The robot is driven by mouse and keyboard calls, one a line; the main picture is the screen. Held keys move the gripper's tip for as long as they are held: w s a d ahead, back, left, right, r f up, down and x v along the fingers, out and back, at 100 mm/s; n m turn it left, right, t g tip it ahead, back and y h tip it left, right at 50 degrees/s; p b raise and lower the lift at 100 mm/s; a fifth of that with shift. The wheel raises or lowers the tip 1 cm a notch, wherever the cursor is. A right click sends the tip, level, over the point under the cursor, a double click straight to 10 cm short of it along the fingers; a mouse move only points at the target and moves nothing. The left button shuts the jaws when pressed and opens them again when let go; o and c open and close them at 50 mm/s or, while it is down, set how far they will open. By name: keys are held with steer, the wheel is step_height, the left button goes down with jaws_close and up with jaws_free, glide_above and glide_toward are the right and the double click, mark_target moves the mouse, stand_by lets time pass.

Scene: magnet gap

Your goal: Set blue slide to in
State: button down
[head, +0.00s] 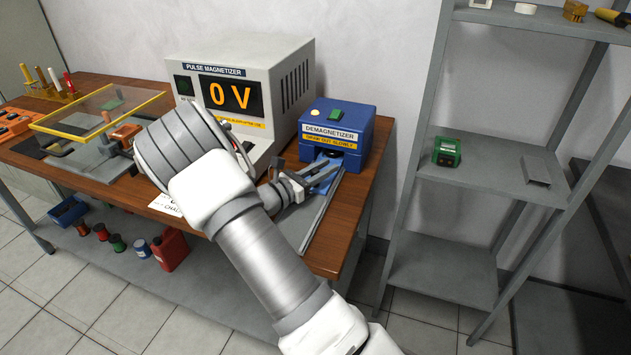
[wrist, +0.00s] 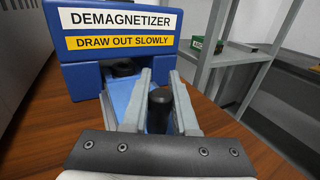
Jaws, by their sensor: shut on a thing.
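The blue demagnetizer (head: 338,130) stands at the right end of the wooden bench; its front also fills the upper left of the wrist view (wrist: 115,22). The blue slide (wrist: 118,87) runs out from its opening toward me, with a dark ring (wrist: 125,68) lying on it near the opening. A black upright knob (wrist: 160,108) stands on the slide. My gripper (wrist: 160,88) has its two grey fingers on either side of this knob and is shut on it. In the head view my gripper (head: 288,188) is in front of the demagnetizer, and my arm hides part of the bench.
The pulse magnetizer (head: 238,95), reading 0 V, stands left of the demagnetizer. A grey rail (head: 325,212) lies along the bench's right side. A grey shelf unit (head: 490,165) with a green box (head: 447,152) stands to the right. A yellow-framed clear panel (head: 98,108) is at left.

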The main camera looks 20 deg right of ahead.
steer(key=shift+w+d, duration=1.1)
steer(key=c, duration=0.7)
jaws_free()
steer(key=p+v, duration=0.2)
steer(key=v, duration=1.5)
steer(key=shift+a+p, duration=0.2)
steer(key=shift+p, duration=0.1)
steer(key=shift+r, duration=0.1)
